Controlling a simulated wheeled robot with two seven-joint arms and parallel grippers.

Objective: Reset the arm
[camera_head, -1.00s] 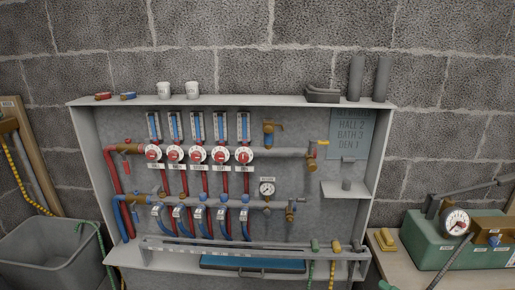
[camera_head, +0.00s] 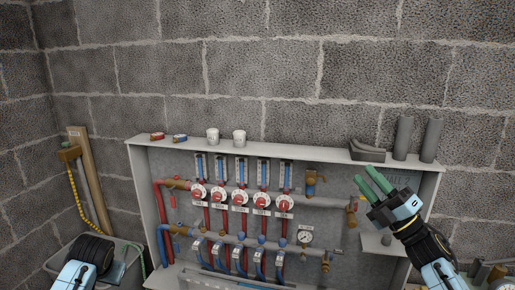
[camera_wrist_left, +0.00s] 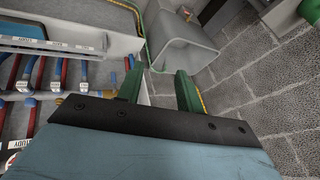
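My right gripper (camera_head: 367,175) is raised in front of the upper right of the manifold cabinet (camera_head: 290,147) in the head view. Its two green fingers are a little apart, with nothing seen between them. It hides part of the grey sign (camera_head: 398,183). My left arm (camera_head: 80,274) shows at the bottom left of the head view, near the grey bin. In the left wrist view my left gripper (camera_wrist_left: 158,88) has its green fingers apart with nothing between them. The cabinet's red and blue pipes (camera_wrist_left: 30,85) are to their left.
Two white cups (camera_head: 226,137), a dark tray (camera_head: 368,150) and two grey tubes (camera_head: 418,138) stand on the cabinet's top. Red-knobbed meters (camera_head: 240,198) and a gauge (camera_head: 305,237) are inside. The grey bin (camera_wrist_left: 185,50) stands beside the cabinet.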

